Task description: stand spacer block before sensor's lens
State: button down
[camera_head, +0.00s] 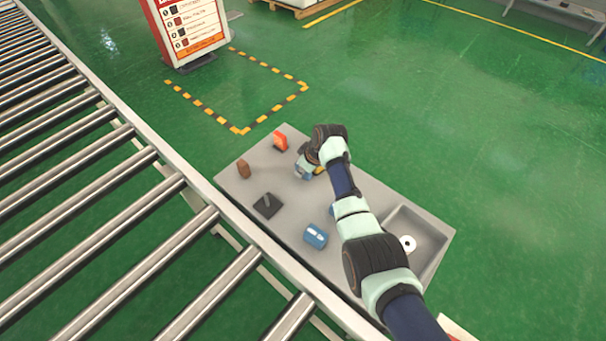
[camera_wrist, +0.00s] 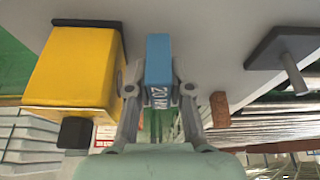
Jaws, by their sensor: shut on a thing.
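My gripper (camera_wrist: 160,90) is shut on the blue spacer block (camera_wrist: 158,60), which carries a white "20" marking. In the head view my gripper (camera_head: 304,170) is low over the far part of the grey table (camera_head: 290,190), partly covered by my arm. The sensor (camera_wrist: 72,65) is a yellow box on a dark bracket, to the left of the block in the wrist view. Its black lens (camera_wrist: 75,133) sticks out at the lower end. In the head view only a bit of yellow (camera_head: 320,169) shows beside my gripper. I cannot tell whether the block touches the table.
A brown block (camera_head: 243,168) and an orange-red piece (camera_head: 280,140) stand near the gripper. A dark plate with a post (camera_head: 267,205) and a blue-and-white item (camera_head: 315,236) are nearer. A white ring (camera_head: 408,243) lies in the recessed tray. A roller conveyor (camera_head: 160,210) runs along the left.

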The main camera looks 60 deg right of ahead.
jog(key=shift+f, duration=0.85)
jog(key=shift+f, duration=0.2)
jog(key=c, duration=1.3)
grip_release()
jog(key=shift+c, duration=0.2)
jog(key=p+v, duration=0.4)
jog(key=v, duration=0.8)
jog(key=shift+r+p, duration=0.2)
jog(key=shift+p, duration=0.2)
jog(key=shift+s, duration=0.1)
